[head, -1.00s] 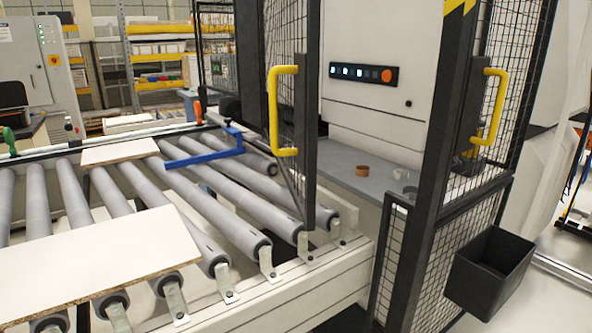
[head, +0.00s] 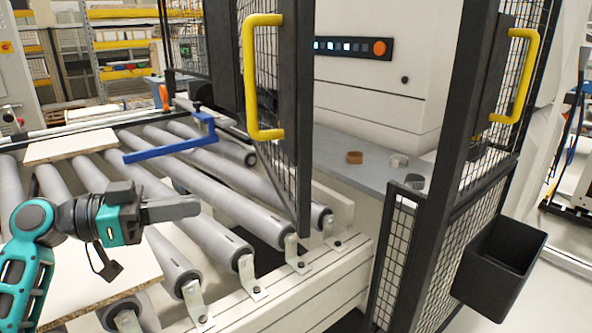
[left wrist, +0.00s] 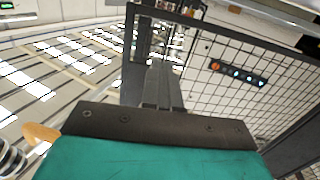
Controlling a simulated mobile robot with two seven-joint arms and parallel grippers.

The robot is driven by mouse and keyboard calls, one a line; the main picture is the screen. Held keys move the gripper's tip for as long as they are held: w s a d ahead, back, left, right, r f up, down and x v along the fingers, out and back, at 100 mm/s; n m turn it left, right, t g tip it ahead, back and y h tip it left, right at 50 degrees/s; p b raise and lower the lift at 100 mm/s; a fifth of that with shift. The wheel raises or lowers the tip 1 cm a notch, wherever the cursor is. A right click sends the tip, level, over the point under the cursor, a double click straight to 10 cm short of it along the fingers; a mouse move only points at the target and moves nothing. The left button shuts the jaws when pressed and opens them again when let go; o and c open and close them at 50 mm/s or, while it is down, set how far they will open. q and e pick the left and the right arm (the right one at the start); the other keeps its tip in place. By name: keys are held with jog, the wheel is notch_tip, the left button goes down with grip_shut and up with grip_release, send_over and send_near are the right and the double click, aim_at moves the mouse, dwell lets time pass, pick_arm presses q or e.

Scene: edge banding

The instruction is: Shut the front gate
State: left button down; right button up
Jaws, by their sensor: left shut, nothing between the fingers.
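A black-framed mesh gate leaf (head: 303,130) with a yellow handle (head: 250,75) stands open, seen nearly edge-on beside the rollers. A wide gap lies between it and the black post (head: 455,130) on the right. A second mesh panel with another yellow handle (head: 521,75) is right of that post. My left gripper (head: 197,207) is shut and empty, over the rollers, left of and below the leaf's handle, not touching it. In the left wrist view my left gripper (left wrist: 165,85) points toward black mesh (left wrist: 230,45). My right gripper is not in view.
A roller conveyor (head: 205,175) carries pale boards (head: 70,146) and has a blue bar (head: 170,150) across it. Brown and grey rolls lie on the machine's grey ledge (head: 335,150). A black bin (head: 500,260) hangs at the right.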

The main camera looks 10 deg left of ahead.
pick_arm(q)
jog(key=r, duration=0.2)
jog(key=m+h+p, duration=0.1)
jog(key=p, duration=0.2)
send_near(290, 179)
jog(key=x, duration=0.5)
jog(key=shift+w+d+r, duration=0.15)
jog(key=shift+d+r, duration=0.15)
jog(key=shift+d, duration=0.05)
jog(key=shift+w+d+f, duration=0.1)
jog(key=shift+w+d, duration=0.15)
jog(key=shift+d, duration=0.2)
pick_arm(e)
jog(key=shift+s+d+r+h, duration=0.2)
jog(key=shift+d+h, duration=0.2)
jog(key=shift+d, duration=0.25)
